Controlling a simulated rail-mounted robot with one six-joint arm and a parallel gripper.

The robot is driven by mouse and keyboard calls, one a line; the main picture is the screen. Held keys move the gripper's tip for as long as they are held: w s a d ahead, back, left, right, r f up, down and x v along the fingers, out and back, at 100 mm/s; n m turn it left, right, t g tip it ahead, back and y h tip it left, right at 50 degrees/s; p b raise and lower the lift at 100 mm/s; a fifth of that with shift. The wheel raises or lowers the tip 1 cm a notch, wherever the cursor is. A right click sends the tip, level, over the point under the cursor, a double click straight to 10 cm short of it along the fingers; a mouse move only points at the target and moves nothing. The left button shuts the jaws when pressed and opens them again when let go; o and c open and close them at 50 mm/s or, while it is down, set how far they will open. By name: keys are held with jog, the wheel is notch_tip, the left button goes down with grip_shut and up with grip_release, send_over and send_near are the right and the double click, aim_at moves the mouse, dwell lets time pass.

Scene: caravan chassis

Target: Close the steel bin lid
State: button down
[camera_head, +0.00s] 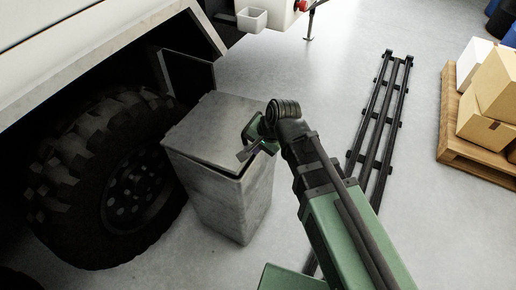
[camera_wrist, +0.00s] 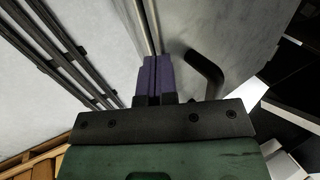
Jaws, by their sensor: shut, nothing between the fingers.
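The steel bin (camera_head: 232,205) is a grey tapered box standing on the floor beside the big tyre. Its grey lid (camera_head: 213,125) lies over the top, close to the rim, with a dark line under its front edge. I cannot tell whether it is fully seated. My gripper (camera_head: 246,152) is at the lid's right front edge, partly hidden by my wrist. In the wrist view my gripper (camera_wrist: 152,72) has its purple finger pads together with nothing between them. A dark bent handle (camera_wrist: 207,72) stands on the grey lid surface (camera_wrist: 185,25) just right of the fingers.
The vehicle's tyre (camera_head: 105,175) and its body panel (camera_head: 75,50) crowd the bin's left side. A black rail frame (camera_head: 380,125) lies on the floor to the right. Boxes stand on a wooden pallet (camera_head: 470,150) at the far right.

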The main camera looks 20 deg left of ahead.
aim_at(254, 161)
jog(key=f+b, duration=0.1)
jog(key=f, duration=0.1)
jog(key=f+b, duration=0.2)
jog(key=shift+w+d+f, duration=0.1)
jog(key=shift+d+f, duration=0.1)
jog(key=shift+f, duration=0.2)
jog(key=shift+d+r, duration=0.1)
jog(key=shift+r, duration=0.3)
jog(key=s+d+r+p, duration=0.1)
jog(key=d+r+p, duration=0.3)
jog(key=d, duration=0.4)
jog(key=shift+s+d+r+p, duration=0.15)
jog(key=shift+d+r+p, duration=0.15)
jog(key=shift+p, duration=0.2)
jog(key=w+d+n+h+p, duration=0.25)
jog(key=d+h, duration=0.25)
jog(key=d, duration=2.1)
notch_tip(254, 161, up, 18)
jog(key=p, duration=1.6)
jog(key=shift+a+m+g+p, duration=0.35)
jog(key=shift+g, duration=0.05)
